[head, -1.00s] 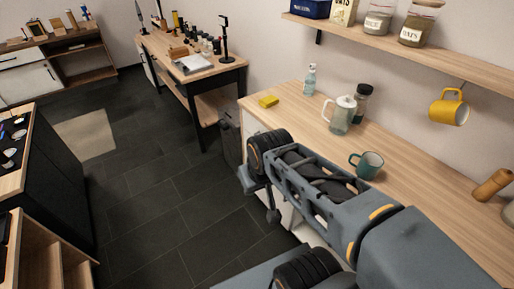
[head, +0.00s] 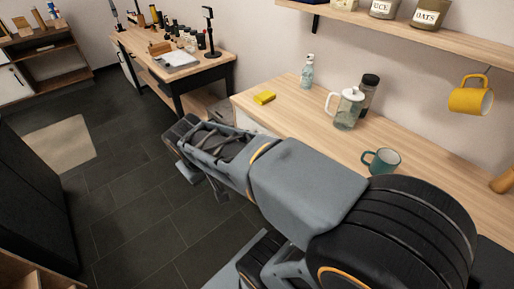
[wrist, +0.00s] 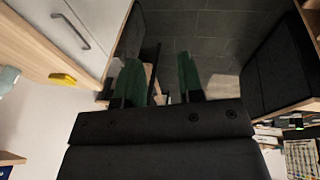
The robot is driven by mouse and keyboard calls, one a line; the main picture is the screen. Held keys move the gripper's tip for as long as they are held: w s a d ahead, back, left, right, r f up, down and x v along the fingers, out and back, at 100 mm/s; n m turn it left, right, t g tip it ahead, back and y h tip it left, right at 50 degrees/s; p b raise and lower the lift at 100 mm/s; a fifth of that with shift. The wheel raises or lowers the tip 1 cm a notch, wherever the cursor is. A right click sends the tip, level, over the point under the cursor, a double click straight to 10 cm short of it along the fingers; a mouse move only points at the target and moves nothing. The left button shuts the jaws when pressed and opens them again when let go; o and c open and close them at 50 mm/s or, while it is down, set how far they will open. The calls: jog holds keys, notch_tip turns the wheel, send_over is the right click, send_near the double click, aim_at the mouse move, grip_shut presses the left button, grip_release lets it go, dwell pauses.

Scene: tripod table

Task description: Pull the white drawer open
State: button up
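The white drawer front (wrist: 92,22) shows at the upper left of the wrist view, under the wooden counter edge. Its grey bar handle (wrist: 72,30) is in full sight, and the front looks closed. In the head view only a small white patch of the cabinet front (head: 246,124) shows; my arm hides the rest. My gripper (wrist: 159,78) has two green fingers, set apart with nothing held between them. The handle lies to the left of the fingers, clear of them. In the head view I cannot make out the fingertips at the end of my arm.
On the wooden counter (head: 290,112) stand a yellow sponge (head: 264,97), a bottle (head: 307,72), a glass jug (head: 345,108), a dark-lidded jar (head: 369,92) and a teal mug (head: 381,161). A yellow mug (head: 470,96) hangs under the shelf. Dark floor (head: 130,210) lies open to the left.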

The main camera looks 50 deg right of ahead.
jog(key=w+d+f+m+g+h+b, duration=0.1)
jog(key=w+d+f+g+h+b, duration=0.1)
jog(key=w+d+f+h+b, duration=0.75)
jog(key=w+d+f+g+h+b, duration=0.1)
jog(key=w+d+f+h+b, duration=0.35)
jog(key=d+f+b, duration=0.95)
jog(key=shift+y, duration=0.4)
jog(key=b+x, duration=0.1)
jog(key=x, duration=0.3)
jog(key=r+b+x, duration=0.1)
jog(key=x, duration=0.3)
jog(key=r+b+x, duration=0.1)
jog(key=b+x, duration=0.1)
jog(key=x, duration=0.2)
jog(key=shift+d+r, duration=0.1)
jog(key=shift+d, duration=0.15)
jog(key=shift+c, duration=0.2)
grip_shut()
